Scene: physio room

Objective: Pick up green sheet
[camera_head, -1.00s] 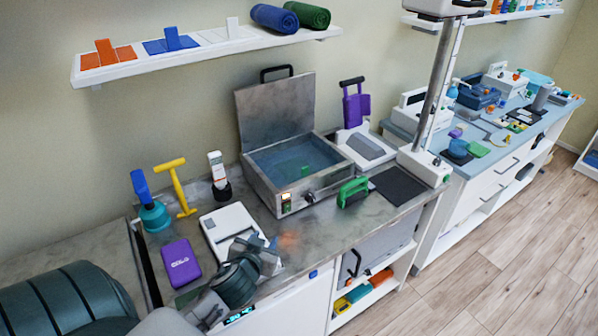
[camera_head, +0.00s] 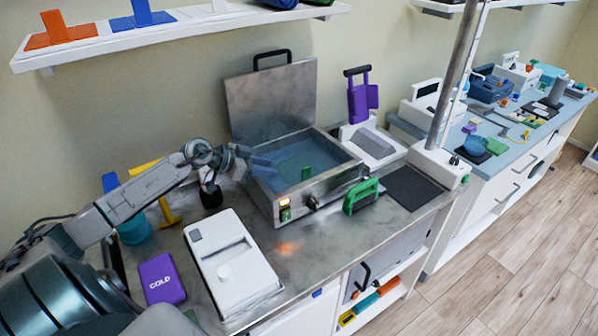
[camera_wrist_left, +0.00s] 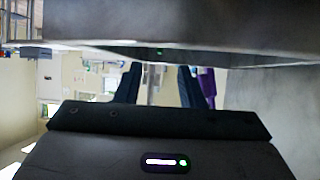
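A small green upright piece (camera_head: 306,173) stands in the open metal water bath (camera_head: 290,208), near its front wall. It looks like the tab of the green sheet; any flat part under the water cannot be made out. My left gripper (camera_head: 264,166) reaches in from the left at the bath's left rim, apart from the green piece. Its fingers point right toward the bath. In the left wrist view the two dark fingers (camera_wrist_left: 159,82) stand apart with nothing between them. My right gripper is not in view.
The bath's lid (camera_head: 272,95) stands open behind. A green-handled tool (camera_head: 362,196) stands right of the bath. A white device (camera_head: 230,265) and a purple cold pack (camera_head: 161,279) lie in front of my left arm. A shelf (camera_head: 180,32) hangs above.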

